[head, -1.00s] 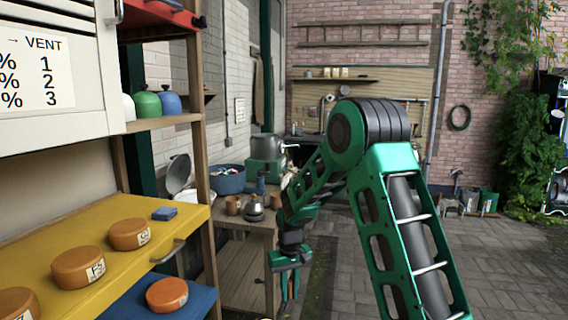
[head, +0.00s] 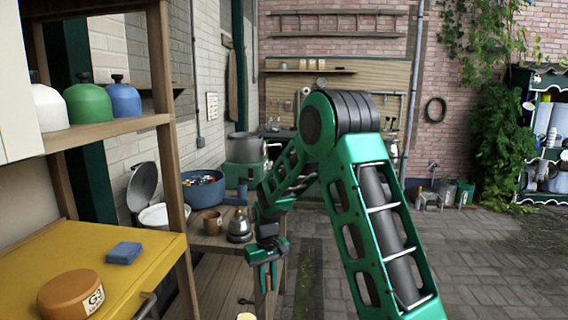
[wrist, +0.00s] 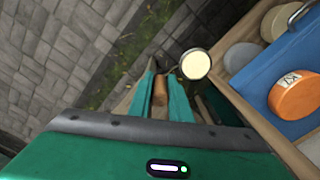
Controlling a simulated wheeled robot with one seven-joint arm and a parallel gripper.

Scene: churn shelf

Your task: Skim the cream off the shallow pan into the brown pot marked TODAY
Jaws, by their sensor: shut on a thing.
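My gripper (head: 264,274) hangs in front of the wooden bench in the head view. In the wrist view its teal fingers (wrist: 164,97) are shut on the brown handle (wrist: 160,88) of a skimmer. A round, dark-rimmed, cream-coloured disc (wrist: 195,64) shows just beyond the fingertips and looks like the skimmer's bowl. A small pale patch (head: 246,317) below the gripper at the picture's bottom edge may be the same disc. A brown pot (head: 212,222) stands on the bench; no TODAY mark is readable on it. I cannot make out the shallow pan.
The bench (head: 215,243) also bears a blue tub (head: 203,191) and a metal kettle-like vessel (head: 239,226). A yellow shelf (head: 45,250) with an orange cheese (head: 72,295) and a blue sponge (head: 124,253) lies at left. Paved floor (head: 480,260) is open at right.

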